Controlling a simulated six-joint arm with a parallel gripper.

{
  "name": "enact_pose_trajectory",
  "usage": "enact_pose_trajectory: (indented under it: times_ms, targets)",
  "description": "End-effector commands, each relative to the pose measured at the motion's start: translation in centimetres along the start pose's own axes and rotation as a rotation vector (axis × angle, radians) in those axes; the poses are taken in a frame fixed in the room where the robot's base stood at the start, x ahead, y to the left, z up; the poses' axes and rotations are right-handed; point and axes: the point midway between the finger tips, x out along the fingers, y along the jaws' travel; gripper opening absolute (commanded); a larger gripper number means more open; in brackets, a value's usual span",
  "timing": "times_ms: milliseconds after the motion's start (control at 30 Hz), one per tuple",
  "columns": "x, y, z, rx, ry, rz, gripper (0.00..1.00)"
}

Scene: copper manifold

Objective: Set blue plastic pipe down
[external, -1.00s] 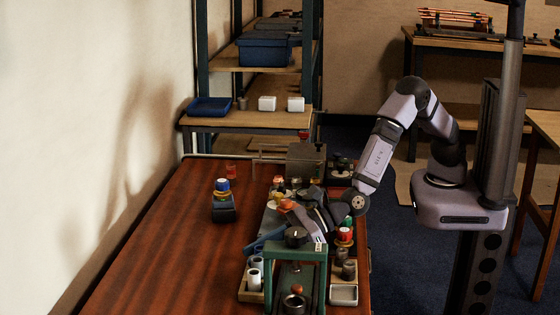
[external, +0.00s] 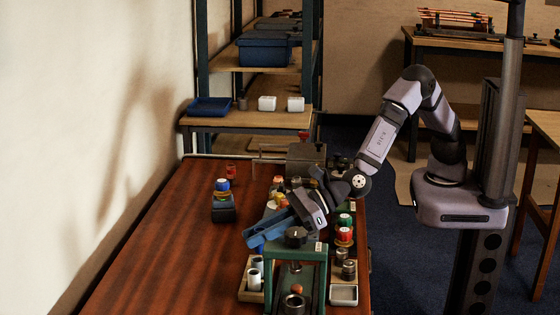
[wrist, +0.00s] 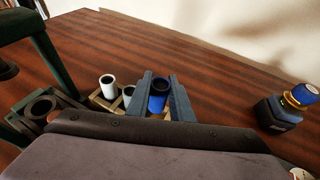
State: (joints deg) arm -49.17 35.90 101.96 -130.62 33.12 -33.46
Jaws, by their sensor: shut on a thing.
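The blue plastic pipe (wrist: 158,88) stands between the two blue-grey fingers of my gripper (wrist: 163,95) in the wrist view, its open end facing the camera. My gripper is shut on it. In the external view my gripper (external: 254,238) reaches to the left, tilted, above the far end of the small wooden tray (external: 245,290). Most of the pipe is hidden by the fingers there. I cannot tell whether its lower end touches anything.
White pipes (wrist: 107,84) stand in the tray beside my gripper. A green-framed press (external: 295,248) stands close to the right of the tray. Bare wooden tabletop (external: 165,245) lies open on the left.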

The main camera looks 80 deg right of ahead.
Motion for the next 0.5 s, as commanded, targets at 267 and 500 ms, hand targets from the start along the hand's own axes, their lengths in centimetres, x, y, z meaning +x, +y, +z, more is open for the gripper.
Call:
enact_pose_trajectory:
  times_ms: [267,500]
  targets:
    - [-1.6,0.0,4.0,0.002,-0.002,0.000,0.00]
    - [-2.0,0.0,4.8,0.000,0.000,0.000,0.00]
